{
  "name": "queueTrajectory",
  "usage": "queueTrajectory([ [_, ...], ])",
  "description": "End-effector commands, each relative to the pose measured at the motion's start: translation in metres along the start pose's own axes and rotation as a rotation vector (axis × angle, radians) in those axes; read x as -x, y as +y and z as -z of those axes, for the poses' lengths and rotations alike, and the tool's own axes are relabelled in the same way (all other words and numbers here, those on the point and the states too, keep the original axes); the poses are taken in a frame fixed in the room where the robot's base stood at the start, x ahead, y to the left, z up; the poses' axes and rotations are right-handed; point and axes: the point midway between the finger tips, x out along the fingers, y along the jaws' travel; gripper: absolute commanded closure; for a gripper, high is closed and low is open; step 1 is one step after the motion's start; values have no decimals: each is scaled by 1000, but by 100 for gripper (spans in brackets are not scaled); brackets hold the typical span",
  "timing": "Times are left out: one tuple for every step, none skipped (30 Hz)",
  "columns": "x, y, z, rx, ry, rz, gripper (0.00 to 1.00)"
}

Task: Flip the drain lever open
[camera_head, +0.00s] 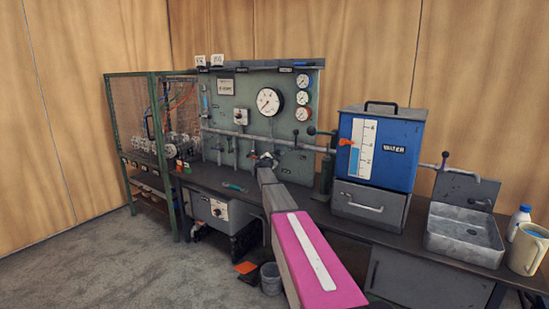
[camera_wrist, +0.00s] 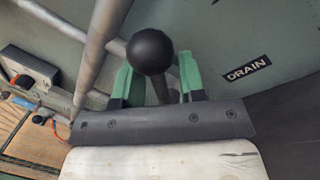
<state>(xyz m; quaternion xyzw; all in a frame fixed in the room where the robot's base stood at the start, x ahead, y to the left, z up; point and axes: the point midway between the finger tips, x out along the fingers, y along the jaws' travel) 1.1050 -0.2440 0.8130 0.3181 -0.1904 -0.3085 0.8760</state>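The drain lever, a grey stem with a black ball knob (camera_wrist: 151,52), is in the middle of the wrist view beside the DRAIN label (camera_wrist: 247,69) on the green panel. The knob points toward the wrist camera. My gripper (camera_wrist: 158,80) has its two green fingers apart, one on each side of the stem, with gaps showing. I cannot tell whether either finger touches it. In the head view my gripper (camera_head: 264,159) is at the lower part of the panel, and the lever is too small or hidden to make out there.
A grey pipe (camera_wrist: 98,45) runs close left of my fingers. In the head view the panel (camera_head: 235,105) carries gauges and pipes. A blue water tank (camera_head: 385,150) and a metal sink (camera_head: 464,229) stand to the right, a wire cage (camera_head: 130,110) to the left.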

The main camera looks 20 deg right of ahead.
Motion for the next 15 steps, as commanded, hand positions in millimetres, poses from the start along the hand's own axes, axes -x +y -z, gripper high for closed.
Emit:
queueTrajectory([
  [0,0,0,0,1,0,62],
  [0,0,1,-1,2,-1,62],
  [0,0,1,-1,2,-1,62],
  [0,0,1,-1,3,-1,62],
  [0,0,1,-1,3,-1,62],
  [0,0,2,-1,3,-1,62],
  [0,0,2,-1,4,-1,62],
  [1,0,2,-1,4,-1,62],
  [2,0,2,-1,4,-1,62],
  [2,0,2,-2,4,-1,62],
  [4,0,2,-2,5,-2,62],
  [6,0,2,-2,5,-2,62],
  [9,0,2,-2,5,-2,62],
  [12,0,2,-2,5,-2,62],
  [16,0,1,-2,5,-2,62],
])
